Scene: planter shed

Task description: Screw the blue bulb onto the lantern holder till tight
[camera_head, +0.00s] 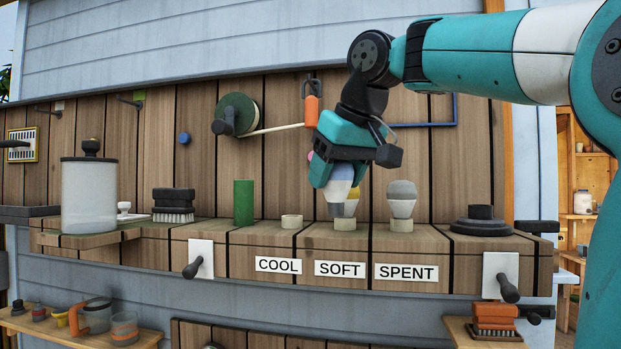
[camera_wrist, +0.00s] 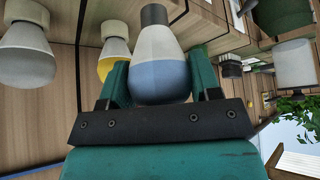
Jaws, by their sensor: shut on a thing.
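My gripper (camera_head: 337,172) points down and is shut on the blue bulb (camera_head: 339,191), blue at the top and white below. In the wrist view the blue bulb (camera_wrist: 160,75) sits between the fingers (camera_wrist: 160,85), its dark screw cap pointing away from the palm, with nothing around it. The bulb hangs in front of the yellow bulb (camera_head: 352,204), partly hiding it, above the ledge. A dark stepped round base with a short post (camera_head: 482,226), perhaps the lantern holder, stands at the ledge's right end with nothing on its post.
The yellow bulb stands in the SOFT ring (camera_head: 345,224), a grey bulb (camera_head: 401,198) in the SPENT ring. The COOL ring (camera_head: 291,221) is empty. A green cylinder (camera_head: 243,202), a brush (camera_head: 173,206) and a frosted jar (camera_head: 89,195) stand to the left. A hanging orange handle (camera_head: 312,109) is close behind my gripper.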

